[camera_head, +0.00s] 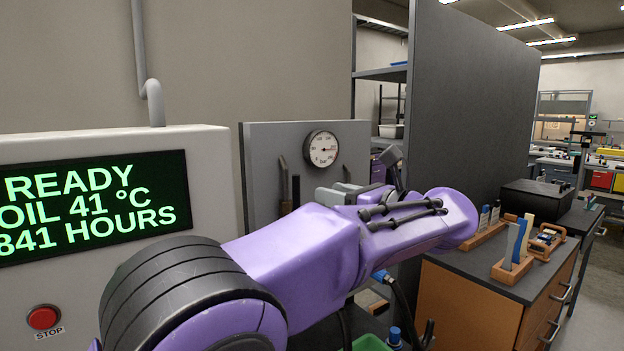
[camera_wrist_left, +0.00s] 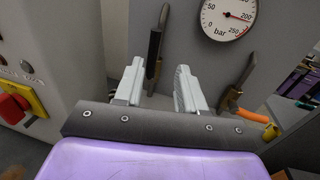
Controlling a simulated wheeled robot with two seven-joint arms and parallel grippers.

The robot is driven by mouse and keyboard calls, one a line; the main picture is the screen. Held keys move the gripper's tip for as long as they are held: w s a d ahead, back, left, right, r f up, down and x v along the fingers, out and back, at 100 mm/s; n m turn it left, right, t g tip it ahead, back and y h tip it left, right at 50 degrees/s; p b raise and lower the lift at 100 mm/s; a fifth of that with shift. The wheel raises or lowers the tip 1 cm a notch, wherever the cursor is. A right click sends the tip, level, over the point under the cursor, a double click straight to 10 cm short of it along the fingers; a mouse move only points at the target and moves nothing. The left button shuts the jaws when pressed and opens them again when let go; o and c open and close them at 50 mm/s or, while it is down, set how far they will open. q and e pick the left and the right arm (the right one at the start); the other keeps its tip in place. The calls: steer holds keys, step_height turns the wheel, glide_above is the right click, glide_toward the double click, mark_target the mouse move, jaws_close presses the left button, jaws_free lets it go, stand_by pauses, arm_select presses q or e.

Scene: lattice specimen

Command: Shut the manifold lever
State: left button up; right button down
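The manifold is a grey upright panel (camera_head: 262,150) with a pressure gauge and levers. In the left wrist view, a dark-handled lever (camera_wrist_left: 154,55) stands nearly upright, seen between my finger tips and closer to the left finger. A second lever (camera_wrist_left: 236,84) leans to the right, outside the right finger. My left gripper (camera_wrist_left: 160,68) is open, its pale fingers spread and pointing at the panel. I cannot tell whether it touches the upright lever. In the head view, my left gripper (camera_head: 340,191) is in front of the panel, partly hidden by my purple arm. My right gripper is not in view.
The gauge (camera_head: 320,148) sits on the upper panel. A machine with a green-text screen (camera_head: 88,205) and red stop button (camera_head: 43,317) stands at left. An orange hose (camera_wrist_left: 252,115) is near the right lever. A cabinet (camera_head: 480,300) with small holders stands at right.

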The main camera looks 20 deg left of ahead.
mark_target(299, 184)
arm_select(q)
steer(key=a, duration=0.2)
steer(key=a+p, duration=0.1)
steer(key=a, duration=0.1)
steer(key=a+r+p, duration=0.1)
steer(key=a, duration=0.1)
steer(key=shift+w+a, duration=0.15)
steer(key=shift+w, duration=0.15)
steer(key=x, duration=0.1)
steer(key=p+x, duration=0.1)
steer(key=x, duration=0.2)
steer(key=shift+w+f, duration=0.3)
steer(key=shift+w, duration=0.1)
steer(key=shift+s, duration=0.2)
steer(key=shift+w, duration=0.1)
jaws_close()
